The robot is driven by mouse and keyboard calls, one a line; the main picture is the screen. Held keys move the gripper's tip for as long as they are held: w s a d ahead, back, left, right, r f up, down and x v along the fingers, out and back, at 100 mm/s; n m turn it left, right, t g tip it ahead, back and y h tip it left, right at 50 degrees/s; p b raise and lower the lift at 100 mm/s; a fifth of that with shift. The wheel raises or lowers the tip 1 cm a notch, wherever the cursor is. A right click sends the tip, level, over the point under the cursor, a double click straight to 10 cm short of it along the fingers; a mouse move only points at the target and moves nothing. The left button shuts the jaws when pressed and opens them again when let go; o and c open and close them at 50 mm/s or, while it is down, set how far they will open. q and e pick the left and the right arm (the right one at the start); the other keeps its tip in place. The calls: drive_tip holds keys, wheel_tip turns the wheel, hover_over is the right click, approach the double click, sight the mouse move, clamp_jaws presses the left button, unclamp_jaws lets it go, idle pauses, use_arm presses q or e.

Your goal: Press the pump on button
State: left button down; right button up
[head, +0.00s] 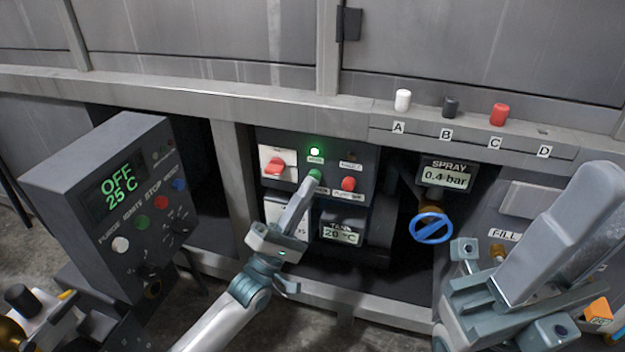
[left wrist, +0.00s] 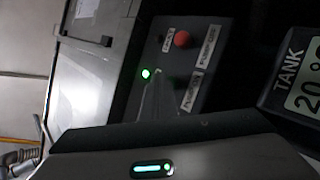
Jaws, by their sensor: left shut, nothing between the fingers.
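The pump panel (head: 333,165) in the head view carries a green button (head: 315,174) and, to its right, a red button (head: 348,183). A green lamp (head: 315,152) above the green button is lit. My left gripper (head: 309,184) is shut and empty, its fingertips at the green button. They look to be touching it, but the exact contact is hidden. In the left wrist view the lit lamp (left wrist: 145,73) and the red button (left wrist: 182,39) show sideways. My right gripper (head: 575,225) is at the right, apart from the panel; its jaw opening is unclear.
A red switch (head: 275,166) sits left of the buttons, and a tank display (head: 341,234) below. A control box (head: 105,185) reading OFF 25 °C stands at the left. A blue valve wheel (head: 432,228) is to the right under the spray display (head: 446,178).

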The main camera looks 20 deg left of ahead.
use_arm(q)
drive_tip(key=shift+s, duration=0.15)
drive_tip(key=shift+s+p, duration=0.5)
drive_tip(key=shift+s, duration=0.3)
drive_tip(key=shift+s, duration=0.1)
drive_tip(key=s+p, duration=0.2)
drive_tip(key=s, duration=0.2)
drive_tip(key=shift+s+a, duration=0.15)
drive_tip(key=shift+s, duration=0.25)
idle(0.6)
